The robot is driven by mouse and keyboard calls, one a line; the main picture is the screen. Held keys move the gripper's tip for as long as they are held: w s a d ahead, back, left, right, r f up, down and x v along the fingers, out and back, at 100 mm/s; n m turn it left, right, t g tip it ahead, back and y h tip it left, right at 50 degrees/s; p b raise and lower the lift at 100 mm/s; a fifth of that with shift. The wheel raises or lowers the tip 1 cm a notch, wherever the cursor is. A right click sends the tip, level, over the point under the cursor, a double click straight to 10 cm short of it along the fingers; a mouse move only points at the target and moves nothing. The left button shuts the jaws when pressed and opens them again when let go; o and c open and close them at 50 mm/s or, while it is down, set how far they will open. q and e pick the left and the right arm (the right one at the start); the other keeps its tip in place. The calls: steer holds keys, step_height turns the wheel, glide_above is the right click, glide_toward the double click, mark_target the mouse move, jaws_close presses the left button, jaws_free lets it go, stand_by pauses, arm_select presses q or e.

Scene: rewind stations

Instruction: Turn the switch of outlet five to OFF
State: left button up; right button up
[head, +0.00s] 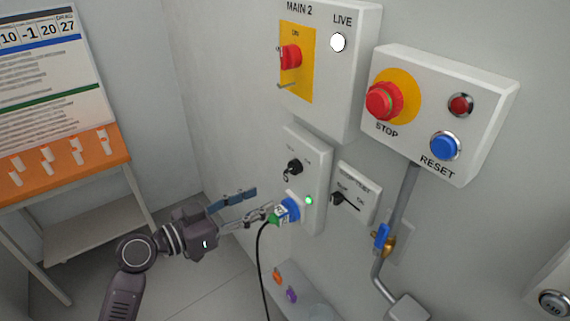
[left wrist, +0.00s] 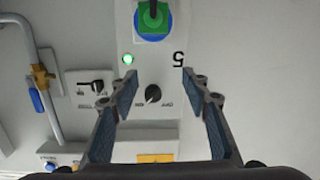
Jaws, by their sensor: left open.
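Outlet five is a pale wall box (head: 317,168) with a black rotary switch (head: 294,167), a lit green lamp (head: 309,201) and a blue socket (head: 289,209) holding a green plug (head: 274,218) with a black cable. In the left wrist view the box shows upside down, with a "5" and the black switch (left wrist: 153,94) between small, hard-to-read labels. I cannot tell which label the switch points to. My left gripper (head: 262,199) is open and empty in front of the box; its fingers (left wrist: 158,80) straddle the switch in the wrist view, with no contact visible. My right gripper is not in view.
Above are the MAIN 2 box (head: 340,90) with a red handle and the STOP/RESET box (head: 480,95). A small switch plate (head: 358,192) and a pipe with a blue valve (head: 382,237) are at right. An orange-topped table (head: 60,165) stands left.

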arm_select(q)
steer(key=m+h, duration=0.1)
steer(key=h, duration=0.1)
glide_toward(288, 170)
steer(key=d, duration=0.2)
steer(key=p+x, duration=0.1)
steer(key=x, duration=0.1)
steer(key=p+x, duration=0.1)
steer(key=x, duration=0.1)
steer(key=p+x, duration=0.1)
steer(key=x, duration=0.1)
steer(key=shift+w+a+r+p, duration=0.1)
steer(key=shift+w+r+p, duration=0.2)
steer(key=shift+w, duration=0.15)
steer(key=shift+w+d+f, duration=0.2)
steer(key=shift+w+d, duration=0.15)
steer(key=c, duration=1.2)
steer(key=shift+o, duration=0.2)
